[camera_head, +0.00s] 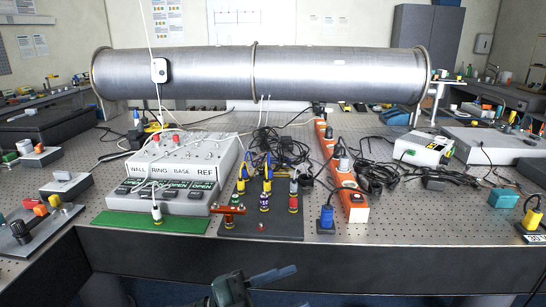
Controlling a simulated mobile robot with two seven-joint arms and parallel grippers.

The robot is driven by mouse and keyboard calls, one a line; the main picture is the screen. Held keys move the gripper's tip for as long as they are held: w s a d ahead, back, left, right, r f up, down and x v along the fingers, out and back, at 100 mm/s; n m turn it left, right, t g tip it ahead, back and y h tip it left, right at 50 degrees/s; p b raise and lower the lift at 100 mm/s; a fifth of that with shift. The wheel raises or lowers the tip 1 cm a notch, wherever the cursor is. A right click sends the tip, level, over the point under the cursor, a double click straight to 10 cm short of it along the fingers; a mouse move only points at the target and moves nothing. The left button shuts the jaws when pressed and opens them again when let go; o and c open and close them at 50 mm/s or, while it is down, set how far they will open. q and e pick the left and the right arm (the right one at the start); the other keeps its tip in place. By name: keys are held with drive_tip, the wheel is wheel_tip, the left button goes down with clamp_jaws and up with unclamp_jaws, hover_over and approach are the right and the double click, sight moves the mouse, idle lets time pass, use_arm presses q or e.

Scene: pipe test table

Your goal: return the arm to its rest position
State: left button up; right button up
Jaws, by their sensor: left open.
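My left gripper (268,283) shows at the bottom middle of the head view, in front of and below the table's front edge. It is dark, open and holds nothing visible. Most of the arm behind it is cut off by the frame's lower edge. My right gripper is not in view. The perforated metal table (420,215) lies beyond the gripper, and the gripper touches nothing on it.
A large steel pipe (210,73) spans the back of the table. Near the front edge stand a switch box (200,160), a dark board with probes (262,225), an orange power strip (342,175) and a blue plug (326,217). Cables lie around. The table's right front is mostly clear.

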use_arm(q)
drive_tip(key=w+a+f+n+t+y, duration=0.1)
drive_tip(key=a+f+n+t+y, duration=1)
drive_tip(key=n, duration=0.5)
drive_tip(key=s+a+f+n+g+y, duration=0.2)
drive_tip(key=s+f+n+y, duration=0.1)
drive_tip(key=s+f, duration=0.3)
drive_tip(key=s+a+f+n+g+y+p, duration=0.1)
drive_tip(key=s+a+f+n+g+y, duration=0.2)
drive_tip(key=s+f, duration=0.2)
wheel_tip(320, 180, down, 2)
drive_tip(key=shift+s+a+f+n, duration=0.15)
drive_tip(key=shift+s+f+n, duration=0.1)
drive_tip(key=shift+s+n, duration=0.1)
